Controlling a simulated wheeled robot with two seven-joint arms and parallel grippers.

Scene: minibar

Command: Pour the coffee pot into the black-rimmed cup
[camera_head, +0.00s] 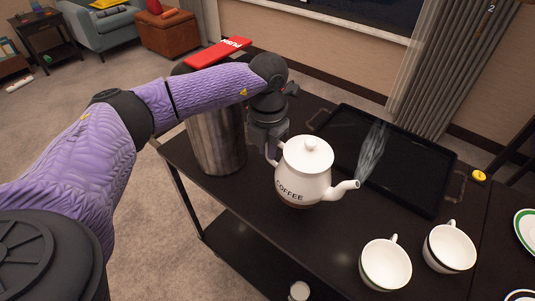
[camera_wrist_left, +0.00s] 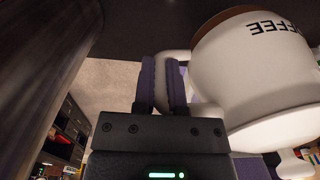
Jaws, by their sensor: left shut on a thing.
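The white coffee pot (camera_head: 305,172), lettered "COFFEE", is over the dark table, roughly upright, its spout (camera_head: 345,188) pointing right toward the cups. I cannot tell whether its base touches the table. My left gripper (camera_head: 270,138) is shut on its handle. In the left wrist view, the fingers (camera_wrist_left: 164,84) close on the handle beside the pot's body (camera_wrist_left: 250,75). Two white cups stand apart at the front right: a nearer one (camera_head: 385,264) and one farther right (camera_head: 449,248). Their rim colours are hard to tell apart. My right gripper is not in view.
A tall metal bin (camera_head: 215,135) with a red "PUSH" flap (camera_head: 218,53) stands behind my left gripper. A black tray (camera_head: 420,195) lies behind the pot; a pale wisp (camera_head: 372,150) shows above it. Plates (camera_head: 526,228) sit at the right edge.

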